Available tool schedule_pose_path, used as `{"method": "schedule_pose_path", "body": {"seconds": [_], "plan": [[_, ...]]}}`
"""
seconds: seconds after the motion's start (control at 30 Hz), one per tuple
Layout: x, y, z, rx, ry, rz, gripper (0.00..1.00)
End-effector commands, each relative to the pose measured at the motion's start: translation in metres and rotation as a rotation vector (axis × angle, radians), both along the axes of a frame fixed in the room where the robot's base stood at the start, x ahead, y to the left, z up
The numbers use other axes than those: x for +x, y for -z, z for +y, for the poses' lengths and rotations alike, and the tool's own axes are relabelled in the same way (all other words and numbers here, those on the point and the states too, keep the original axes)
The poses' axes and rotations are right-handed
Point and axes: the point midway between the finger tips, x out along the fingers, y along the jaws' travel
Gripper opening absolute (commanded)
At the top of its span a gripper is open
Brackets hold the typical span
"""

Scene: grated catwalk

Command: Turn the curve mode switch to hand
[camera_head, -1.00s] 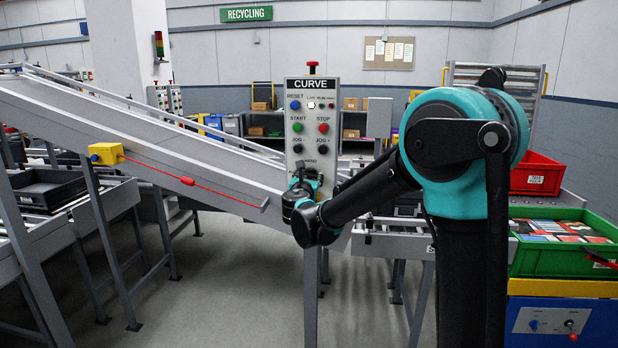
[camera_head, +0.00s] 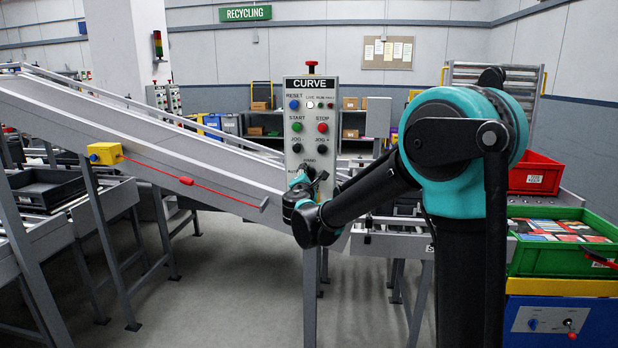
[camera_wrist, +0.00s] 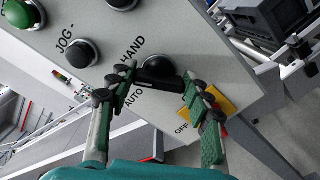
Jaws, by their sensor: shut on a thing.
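The curve mode switch (camera_wrist: 160,70) is a black knob on the grey CURVE panel (camera_head: 310,115). In the wrist view the HAND label is above left of it, AUTO below left, and OFF by a yellow plate (camera_wrist: 213,100). My gripper (camera_wrist: 158,77) has its green-padded fingers on either side of the knob and is shut on it. The fingers partly cover the knob and plate, and I cannot tell which label it points to. In the head view my gripper (camera_head: 302,185) is at the panel's lower part and hides most of the switch.
Above the switch are the black JOG knobs (camera_wrist: 82,53), a green START button (camera_wrist: 22,13) and a red STOP button (camera_head: 322,127). A red stop button (camera_head: 312,64) tops the panel. A sloped conveyor (camera_head: 150,140) runs behind at left. A green crate (camera_head: 540,258) stands at right.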

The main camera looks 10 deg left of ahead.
Motion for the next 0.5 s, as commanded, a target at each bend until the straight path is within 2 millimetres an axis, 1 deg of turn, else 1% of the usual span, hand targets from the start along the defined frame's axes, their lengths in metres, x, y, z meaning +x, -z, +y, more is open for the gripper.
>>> {"method": "schedule_pose_path", "body": {"seconds": [0.2,0.5], "plan": [[-0.0003,0.0013,-0.0007,0.196,0.000,-0.006,0.21],[-0.0004,0.0024,-0.0011,0.404,0.000,-0.013,0.21]]}}
